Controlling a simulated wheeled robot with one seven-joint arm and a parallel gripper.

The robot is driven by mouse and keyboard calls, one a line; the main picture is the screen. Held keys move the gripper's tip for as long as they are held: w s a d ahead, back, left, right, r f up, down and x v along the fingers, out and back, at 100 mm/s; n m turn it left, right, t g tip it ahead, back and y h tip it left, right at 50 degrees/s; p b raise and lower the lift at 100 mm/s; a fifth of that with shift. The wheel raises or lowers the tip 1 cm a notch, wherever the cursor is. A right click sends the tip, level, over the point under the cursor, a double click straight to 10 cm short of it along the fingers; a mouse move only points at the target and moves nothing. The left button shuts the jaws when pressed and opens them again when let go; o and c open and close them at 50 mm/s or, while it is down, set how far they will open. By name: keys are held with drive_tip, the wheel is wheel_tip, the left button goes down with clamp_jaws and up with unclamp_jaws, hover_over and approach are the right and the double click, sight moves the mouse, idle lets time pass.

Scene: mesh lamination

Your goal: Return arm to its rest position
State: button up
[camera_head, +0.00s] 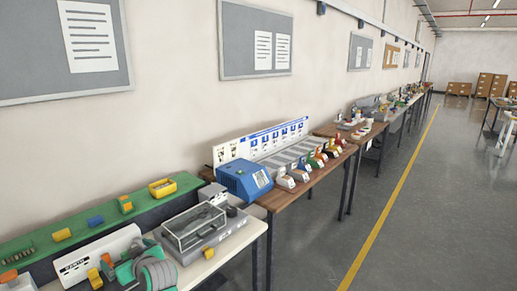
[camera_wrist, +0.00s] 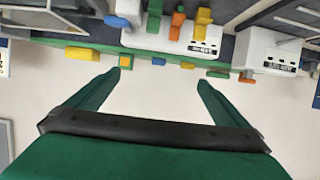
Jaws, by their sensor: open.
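My gripper (camera_wrist: 158,85) shows in the wrist view with its two green fingers spread wide apart. Nothing is between the fingers. The wrist view looks upside down onto a workbench, with a white device (camera_wrist: 268,50) and a second white device with coloured parts (camera_wrist: 190,38) beyond the fingertips. My gripper looks apart from these things. The head view does not show my arm or gripper clearly.
A clear-lidded box (camera_head: 194,228) and a blue machine (camera_head: 243,180) stand on benches. The grey floor (camera_head: 440,200) to the right is free.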

drive_tip(key=s+d+f+m+t+h, duration=0.15)
drive_tip(key=s+d+f, duration=0.25)
drive_tip(key=d+f, duration=0.4)
drive_tip(key=s+d+f+m+t+h, duration=0.1)
drive_tip(key=s+d+f+m, duration=0.25)
drive_tip(key=d+f, duration=0.4)
drive_tip(key=s+d+f+m+t+h, duration=0.1)
drive_tip(key=s+d+f+h, duration=0.1)
drive_tip(key=s+d+f, duration=0.4)
drive_tip(key=s+d+f+m+t+h, duration=0.1)
drive_tip(key=s+d+f, duration=0.35)
drive_tip(key=s, duration=0.35)
drive_tip(key=s+d+m+h, duration=0.25)
drive_tip(key=s+d, duration=0.75)
drive_tip(key=s, duration=0.6)
drive_tip(key=s+d+r+t+h, duration=0.1)
drive_tip(key=s+d+r, duration=0.2)
drive_tip(key=s+r, duration=0.2)
drive_tip(key=s+d+r+h, duration=0.1)
drive_tip(key=s+d+r, duration=0.2)
drive_tip(key=s, duration=0.6)
wheel_tip(320, 180, up, 2)
drive_tip(key=shift+s+r+t+h, duration=0.1)
drive_tip(key=shift+s+t+h, duration=0.2)
drive_tip(key=shift+s+t, duration=0.1)
